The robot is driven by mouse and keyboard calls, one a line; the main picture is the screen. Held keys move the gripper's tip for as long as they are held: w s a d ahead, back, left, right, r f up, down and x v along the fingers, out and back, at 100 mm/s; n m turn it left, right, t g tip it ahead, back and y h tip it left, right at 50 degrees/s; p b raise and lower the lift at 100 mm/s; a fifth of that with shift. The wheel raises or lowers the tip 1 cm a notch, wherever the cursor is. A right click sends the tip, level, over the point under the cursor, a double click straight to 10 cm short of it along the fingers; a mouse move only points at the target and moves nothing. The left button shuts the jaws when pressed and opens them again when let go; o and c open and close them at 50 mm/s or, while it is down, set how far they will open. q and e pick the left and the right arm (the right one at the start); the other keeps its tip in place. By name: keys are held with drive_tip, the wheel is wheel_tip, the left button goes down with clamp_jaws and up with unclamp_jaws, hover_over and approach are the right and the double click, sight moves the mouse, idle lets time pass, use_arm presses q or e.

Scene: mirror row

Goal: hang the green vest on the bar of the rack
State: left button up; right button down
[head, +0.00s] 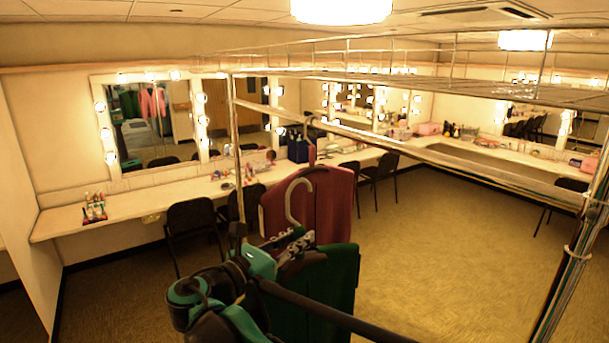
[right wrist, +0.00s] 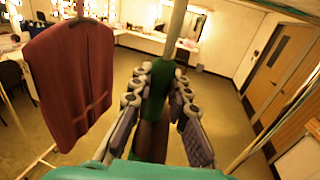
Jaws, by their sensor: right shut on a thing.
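The green vest (head: 340,285) hangs upright from a hanger whose pale hook (head: 297,192) rises open above it. My right gripper (head: 290,246) is shut on this hanger, just above the vest's shoulders. In the right wrist view the fingers (right wrist: 160,100) close around the hanger, with a strip of green vest (right wrist: 154,130) between them. The rack's bar (head: 430,158) runs from upper left to right, above and beyond the hook. The hook shows below the bar, apart from it. My left gripper is not in view.
A dark red vest (head: 335,205) hangs from the bar close behind the green one; it also shows in the right wrist view (right wrist: 70,82). A wire shelf (head: 470,80) tops the rack. The bar to the right of the red vest is clear. Chairs (head: 193,225) stand behind.

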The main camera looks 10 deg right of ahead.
drive_tip(key=s+r+m+g+h+p, duration=0.1)
drive_tip(key=s+r+g+p, duration=0.2)
drive_tip(key=r, duration=0.5)
use_arm(q)
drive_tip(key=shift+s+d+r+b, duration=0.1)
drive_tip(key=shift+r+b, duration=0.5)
drive_tip(key=shift+b, duration=1)
use_arm(e)
drive_tip(key=w+d+f, duration=0.1)
drive_tip(key=w+d, duration=0.2)
drive_tip(key=d, duration=0.6)
drive_tip(key=w+d+f+t, duration=0.1)
drive_tip(key=w+d, duration=0.3)
drive_tip(key=d, duration=0.6)
drive_tip(key=w+d+f, duration=0.1)
drive_tip(key=w+d, duration=0.2)
drive_tip(key=d, duration=0.6)
drive_tip(key=shift+w+d+f, duration=0.15)
drive_tip(key=shift+d+f, duration=0.05)
drive_tip(key=shift+f, duration=0.1)
drive_tip(key=c, duration=0.7)
unclamp_jaws()
drive_tip(key=shift+a, duration=0.1)
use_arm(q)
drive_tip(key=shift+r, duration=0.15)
use_arm(e)
drive_tip(key=shift+v, duration=5.95)
drive_tip(key=shift+f, duration=0.15)
